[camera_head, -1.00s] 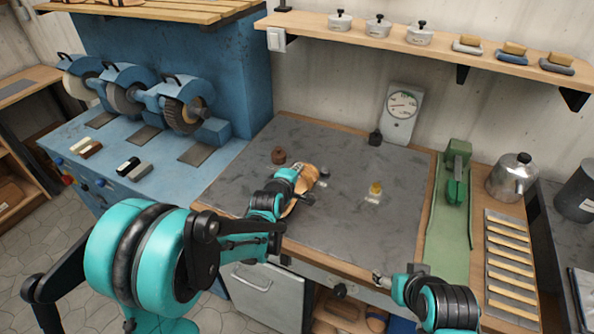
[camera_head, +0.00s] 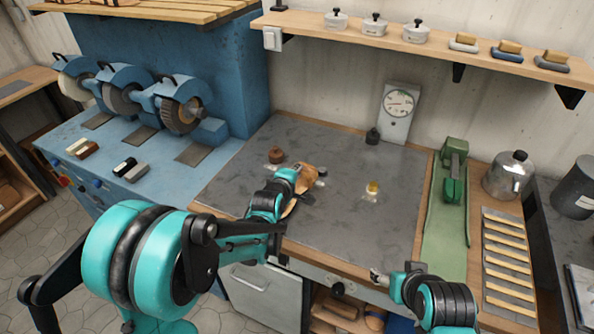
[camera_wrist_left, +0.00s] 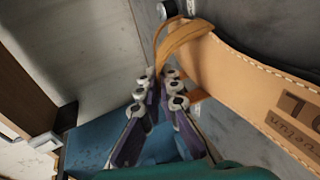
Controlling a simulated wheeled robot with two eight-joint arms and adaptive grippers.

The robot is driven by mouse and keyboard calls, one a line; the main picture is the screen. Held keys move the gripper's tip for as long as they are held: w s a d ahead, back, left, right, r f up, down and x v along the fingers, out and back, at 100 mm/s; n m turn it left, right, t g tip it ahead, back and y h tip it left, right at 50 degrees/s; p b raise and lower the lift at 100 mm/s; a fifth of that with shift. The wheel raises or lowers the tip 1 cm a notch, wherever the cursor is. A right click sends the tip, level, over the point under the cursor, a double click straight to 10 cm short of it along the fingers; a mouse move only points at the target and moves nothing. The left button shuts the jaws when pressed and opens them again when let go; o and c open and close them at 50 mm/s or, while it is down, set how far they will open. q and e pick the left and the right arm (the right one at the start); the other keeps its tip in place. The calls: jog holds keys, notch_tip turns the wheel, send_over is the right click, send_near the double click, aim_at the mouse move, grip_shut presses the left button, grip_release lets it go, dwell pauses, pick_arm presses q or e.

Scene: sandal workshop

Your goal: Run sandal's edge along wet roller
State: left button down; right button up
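The tan sandal (camera_head: 306,181) is at the grey worktop, partly hidden behind my left gripper (camera_head: 295,178). In the left wrist view the sandal's printed insole (camera_wrist_left: 262,85) fills the right side, with an orange strap (camera_wrist_left: 180,38) looping near the fingertips. My left gripper's fingers (camera_wrist_left: 160,88) are close together at the strap and sole edge and look shut on it; the contact is partly hidden. A small yellow roller-like part (camera_head: 373,187) on a pale base stands to the right; I cannot tell if it is wet. My right gripper (camera_head: 377,277) is at the front edge, its fingers unclear.
A brown round piece (camera_head: 276,155) and a dial gauge (camera_head: 397,112) are on the worktop (camera_head: 345,230). A green press (camera_head: 454,170), a kettle (camera_head: 510,175) and a slatted tray (camera_head: 508,262) stand right. Grinding wheels (camera_head: 180,105) are at left. The worktop's front right is clear.

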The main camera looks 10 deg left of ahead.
pick_arm(q)
jog(key=shift+w, duration=0.2)
dwell(0.5)
jog(key=shift+w+a+f, duration=0.15)
jog(key=shift+w, duration=0.65)
jog(key=shift+s, duration=0.1)
dwell(0.7)
jog(key=shift+w+b, duration=0.3)
jog(key=shift+w, duration=0.05)
dwell(0.4)
jog(key=shift+w, duration=0.35)
jog(key=shift+r, duration=0.2)
jog(key=shift+w, duration=0.2)
